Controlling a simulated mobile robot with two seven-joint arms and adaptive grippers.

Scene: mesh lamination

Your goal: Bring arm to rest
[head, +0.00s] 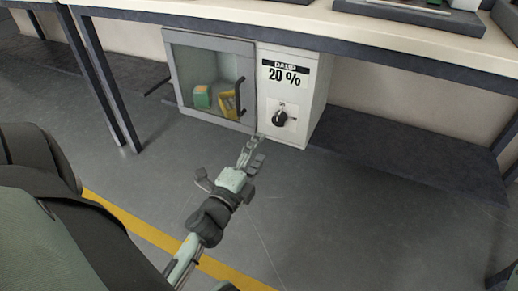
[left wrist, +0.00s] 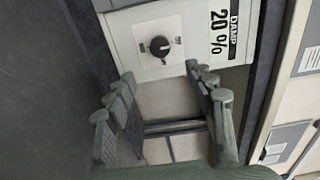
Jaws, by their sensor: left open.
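My left gripper (head: 253,150) is in front of the white cabinet panel and below its dial, with its arm coming from the lower left. In the left wrist view its two fingers (left wrist: 161,82) are spread apart with nothing between them. The black dial knob (head: 280,118) sits on the white panel (head: 300,88) marked "DAMP 20 %". The knob also shows in the left wrist view (left wrist: 159,46), beyond the fingertips and apart from them. My right gripper is not in view.
A glass-doored cabinet (head: 208,76) with a dark handle stands left of the panel; green and yellow boxes (head: 202,97) sit inside. A workbench (head: 300,22) runs above, with dark legs (head: 100,85). A low dark shelf (head: 400,155) lies right. Open grey floor (head: 340,225) spreads in front.

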